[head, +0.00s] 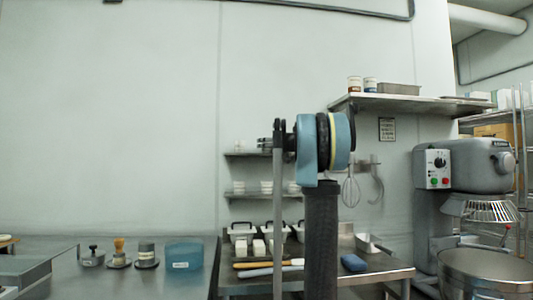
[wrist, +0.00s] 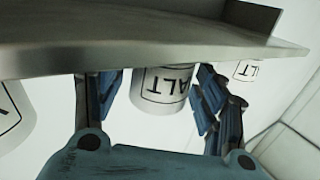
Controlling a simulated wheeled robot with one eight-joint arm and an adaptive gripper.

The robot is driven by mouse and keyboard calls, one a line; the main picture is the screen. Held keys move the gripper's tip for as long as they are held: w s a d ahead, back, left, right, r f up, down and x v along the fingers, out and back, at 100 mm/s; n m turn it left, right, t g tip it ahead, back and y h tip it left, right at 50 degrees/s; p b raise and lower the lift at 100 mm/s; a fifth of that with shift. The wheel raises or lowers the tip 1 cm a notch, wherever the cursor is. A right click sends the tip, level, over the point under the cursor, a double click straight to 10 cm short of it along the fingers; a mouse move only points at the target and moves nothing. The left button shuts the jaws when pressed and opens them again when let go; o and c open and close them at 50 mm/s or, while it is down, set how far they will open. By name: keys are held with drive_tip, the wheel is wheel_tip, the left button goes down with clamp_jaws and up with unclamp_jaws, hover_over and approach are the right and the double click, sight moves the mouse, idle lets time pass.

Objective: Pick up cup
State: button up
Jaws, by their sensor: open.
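A white cup (wrist: 163,88) with dark lettering that seems to read "ALT" is in the middle of the wrist view, its lettering upside down. A metal shelf edge hides part of it. My gripper (wrist: 155,95) is open, with one blue finger on each side of the cup. I cannot tell whether either finger touches it. In the head view my arm stands in front of the wall shelves, and I cannot make out the gripper's fingers there.
The metal shelf (wrist: 130,52) crosses the wrist view close to the fingers. Similar labelled cups stand at the left (wrist: 14,115) and right (wrist: 247,70). In the head view, a blue container (head: 184,256) stands on the left counter and a mixer (head: 465,170) at the right.

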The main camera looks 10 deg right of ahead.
drive_tip(key=c, duration=1.1)
